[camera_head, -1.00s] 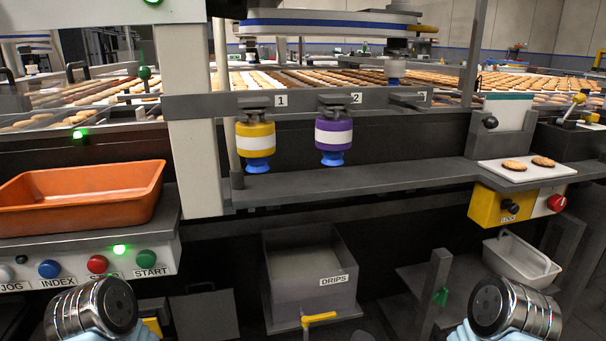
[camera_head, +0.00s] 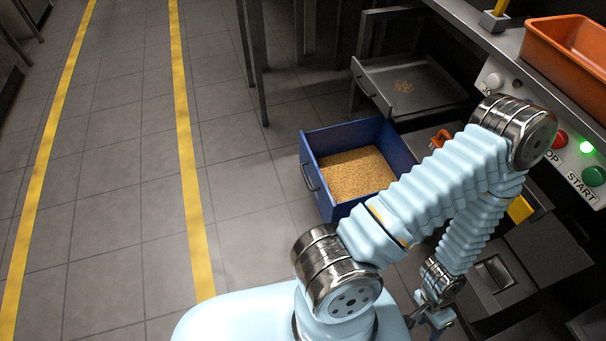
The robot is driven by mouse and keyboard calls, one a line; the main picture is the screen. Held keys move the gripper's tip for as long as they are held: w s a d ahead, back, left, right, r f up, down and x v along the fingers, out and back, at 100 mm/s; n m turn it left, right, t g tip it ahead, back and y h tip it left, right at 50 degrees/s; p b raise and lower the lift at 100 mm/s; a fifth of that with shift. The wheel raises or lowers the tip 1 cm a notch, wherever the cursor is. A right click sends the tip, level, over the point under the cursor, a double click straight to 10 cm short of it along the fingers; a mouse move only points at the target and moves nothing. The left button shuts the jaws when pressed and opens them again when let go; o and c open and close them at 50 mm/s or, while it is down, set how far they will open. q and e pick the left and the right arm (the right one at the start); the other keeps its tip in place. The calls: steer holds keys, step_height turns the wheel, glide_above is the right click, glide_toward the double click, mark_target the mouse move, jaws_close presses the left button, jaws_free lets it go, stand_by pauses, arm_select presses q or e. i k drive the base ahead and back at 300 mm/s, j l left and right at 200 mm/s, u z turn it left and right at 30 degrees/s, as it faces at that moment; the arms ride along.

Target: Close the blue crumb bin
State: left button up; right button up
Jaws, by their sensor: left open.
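The blue crumb bin (camera_head: 313,158) is a drawer-like box pulled out from under the machine, at the centre of the head view. It holds tan crumbs (camera_head: 355,174), and a handle (camera_head: 309,178) is on its left-hand front face. My left arm crosses in front of the bin's lower right part and hides some of it. My left gripper (camera_head: 440,322) is at the bottom, below and to the right of the bin, apart from it and open. Its fingertips are small and partly hard to make out. My right gripper is out of view.
A grey tray (camera_head: 415,85) with a few crumbs stands out above the bin. The control panel with a green START button (camera_head: 594,176) and an orange tub (camera_head: 570,55) are at the right. The tiled floor (camera_head: 240,220) left of the bin is clear, with yellow lines.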

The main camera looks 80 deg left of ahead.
mark_target(343, 165)
steer(key=u, duration=2.6)
steer(key=i+j, duration=0.2)
steer(key=i, duration=0.3)
